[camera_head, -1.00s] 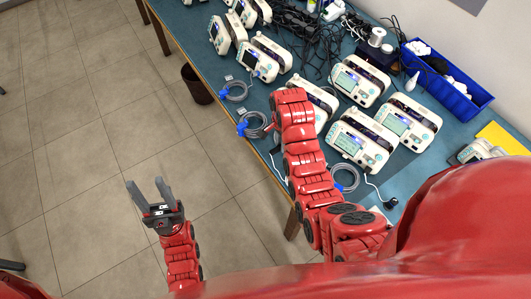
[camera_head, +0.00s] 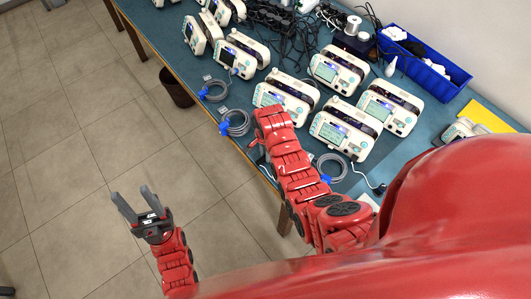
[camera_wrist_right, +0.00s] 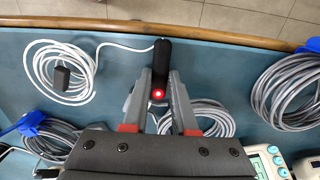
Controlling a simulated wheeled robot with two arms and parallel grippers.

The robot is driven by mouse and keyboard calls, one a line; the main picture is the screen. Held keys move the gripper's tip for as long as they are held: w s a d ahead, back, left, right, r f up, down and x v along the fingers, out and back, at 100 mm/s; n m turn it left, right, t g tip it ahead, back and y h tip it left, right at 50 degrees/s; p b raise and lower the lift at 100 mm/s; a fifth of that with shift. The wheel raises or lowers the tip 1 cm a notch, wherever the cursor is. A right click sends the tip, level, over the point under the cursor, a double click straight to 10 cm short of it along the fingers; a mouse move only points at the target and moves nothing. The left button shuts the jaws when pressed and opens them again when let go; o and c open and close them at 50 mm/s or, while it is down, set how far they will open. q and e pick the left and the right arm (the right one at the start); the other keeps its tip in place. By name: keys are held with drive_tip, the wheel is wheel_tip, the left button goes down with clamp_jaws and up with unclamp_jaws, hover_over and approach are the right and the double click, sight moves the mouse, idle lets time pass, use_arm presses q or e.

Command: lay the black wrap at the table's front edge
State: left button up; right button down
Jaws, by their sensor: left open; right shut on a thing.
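The black wrap (camera_wrist_right: 162,56) is a short dark piece with a glowing red light at its lower end and a white cable joined to its upper part. In the right wrist view my right gripper (camera_wrist_right: 160,82) is shut on it, just short of the table's wooden edge (camera_wrist_right: 190,33). Whether the wrap touches the table (camera_wrist_right: 215,65) I cannot tell. In the head view my right arm hides the right gripper and the wrap. My left gripper (camera_head: 132,207) is open and empty, out over the tiled floor, away from the table (camera_head: 262,92).
A coiled white cable (camera_wrist_right: 50,52) lies left of the wrap. Grey cable coils (camera_wrist_right: 290,88) lie to the right and beneath the gripper. Several white monitors (camera_head: 345,128), a blue bin (camera_head: 425,72) and a yellow sheet (camera_head: 487,115) fill the table. A dark waste bin (camera_head: 177,88) stands on the floor.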

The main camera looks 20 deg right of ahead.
drive_tip(key=c, duration=1.2)
unclamp_jaws()
drive_tip(key=shift+f, duration=0.2)
drive_tip(key=o, duration=0.5)
drive_tip(key=shift+r, duration=0.1)
